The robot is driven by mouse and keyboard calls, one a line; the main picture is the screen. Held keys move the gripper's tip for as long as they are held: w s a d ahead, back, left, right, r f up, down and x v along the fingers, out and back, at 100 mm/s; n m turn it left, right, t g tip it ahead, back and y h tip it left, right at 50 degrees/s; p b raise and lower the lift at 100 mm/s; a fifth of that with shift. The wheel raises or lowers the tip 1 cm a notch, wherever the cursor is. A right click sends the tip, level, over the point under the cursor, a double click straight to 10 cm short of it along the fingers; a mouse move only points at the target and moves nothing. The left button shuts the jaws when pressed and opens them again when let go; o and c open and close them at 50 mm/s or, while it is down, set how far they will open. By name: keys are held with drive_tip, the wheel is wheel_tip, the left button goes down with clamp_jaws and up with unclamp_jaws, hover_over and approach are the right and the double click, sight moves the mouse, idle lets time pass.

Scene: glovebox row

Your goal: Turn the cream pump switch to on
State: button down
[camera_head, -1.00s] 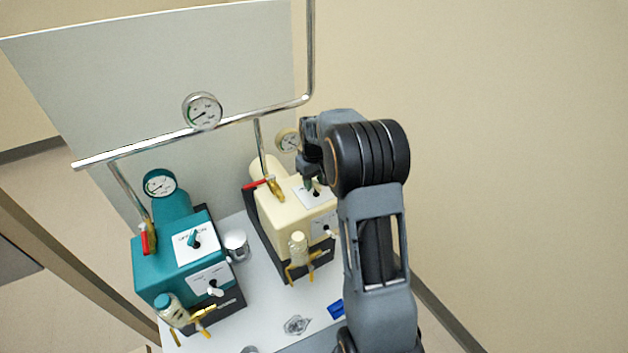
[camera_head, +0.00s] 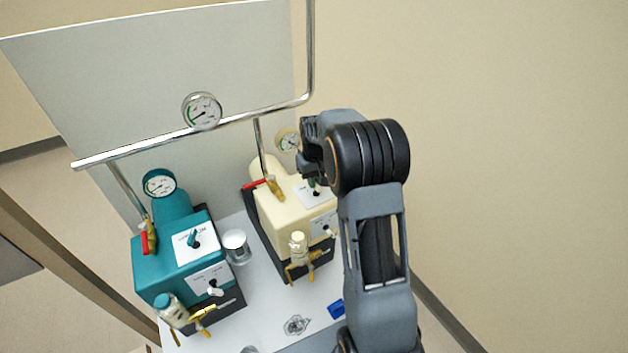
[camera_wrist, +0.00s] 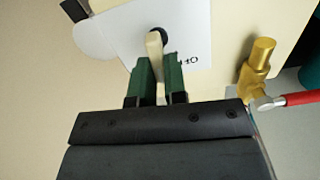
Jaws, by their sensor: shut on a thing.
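The cream pump (camera_head: 290,212) stands on the white bench top, right of the teal pump. Its switch (camera_wrist: 153,48) is a small cream lever on a white label plate (camera_wrist: 115,30), with a dark round hub behind it. My gripper (camera_wrist: 157,70) has green fingers on both sides of the lever and is shut on it. In the head view my gripper (camera_head: 314,183) is over the pump's top plate, partly covered by my arm, and the lever is hidden there. Part of the plate's printing shows beside the right finger, but I cannot read the switch position.
The teal pump (camera_head: 172,230) stands to the left with its own switch. A brass valve with a red handle (camera_wrist: 296,99) is close to my gripper on the right in the wrist view. A metal pipe (camera_head: 270,113) with a gauge runs behind both pumps.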

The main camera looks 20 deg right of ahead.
drive_tip(key=shift+d+m, duration=0.15)
drive_tip(key=shift+m, duration=0.95)
drive_tip(key=shift+d+m, duration=0.1)
drive_tip(key=shift+m, duration=1)
drive_tip(key=c, duration=1.2)
unclamp_jaws()
drive_tip(key=shift+o, duration=0.2)
wheel_tip(320, 180, up, 14)
drive_tip(key=shift+f, duration=0.1)
